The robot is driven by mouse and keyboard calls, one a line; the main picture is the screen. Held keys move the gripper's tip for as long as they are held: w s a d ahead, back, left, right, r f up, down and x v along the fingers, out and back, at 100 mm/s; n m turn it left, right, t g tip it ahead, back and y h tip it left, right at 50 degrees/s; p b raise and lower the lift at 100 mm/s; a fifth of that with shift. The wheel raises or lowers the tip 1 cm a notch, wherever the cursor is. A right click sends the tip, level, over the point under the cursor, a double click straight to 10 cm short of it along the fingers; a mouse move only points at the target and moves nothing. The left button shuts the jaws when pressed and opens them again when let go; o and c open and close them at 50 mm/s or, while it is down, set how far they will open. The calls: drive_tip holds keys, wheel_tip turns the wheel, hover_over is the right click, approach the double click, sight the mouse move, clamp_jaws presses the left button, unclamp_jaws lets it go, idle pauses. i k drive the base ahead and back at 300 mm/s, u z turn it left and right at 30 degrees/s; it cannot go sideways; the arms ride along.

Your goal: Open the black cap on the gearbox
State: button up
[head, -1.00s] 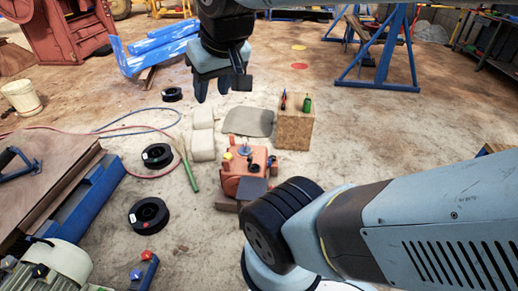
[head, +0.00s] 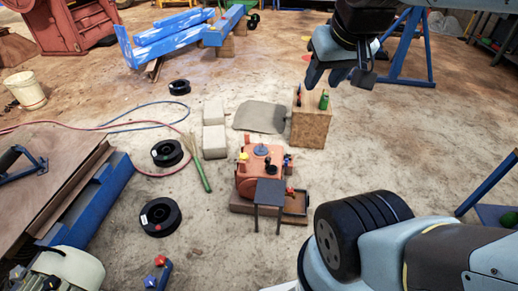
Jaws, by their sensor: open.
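The orange-red gearbox (head: 247,183) sits on the floor near the middle of the head view. On its top are a yellow knob (head: 243,156), a grey-blue disc (head: 261,150) and a small black part (head: 268,162) that looks like the black cap. The cap is too small to tell its exact shape. My gripper (head: 325,77) is open and empty, with its fingers pointing down. It is above and to the right of the gearbox in the picture, apart from it, near the top of the wooden block.
A wooden block (head: 310,128) with a green bottle (head: 324,100) and a red item stands behind the gearbox. A small dark stand (head: 269,190) is at its front. Pale blocks (head: 214,142), a broom (head: 201,173) and black reels (head: 160,217) lie to the left.

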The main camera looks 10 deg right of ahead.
sight(268, 160)
drive_tip(key=z, duration=0.4)
drive_tip(key=i, duration=1)
drive_tip(key=u, duration=0.45)
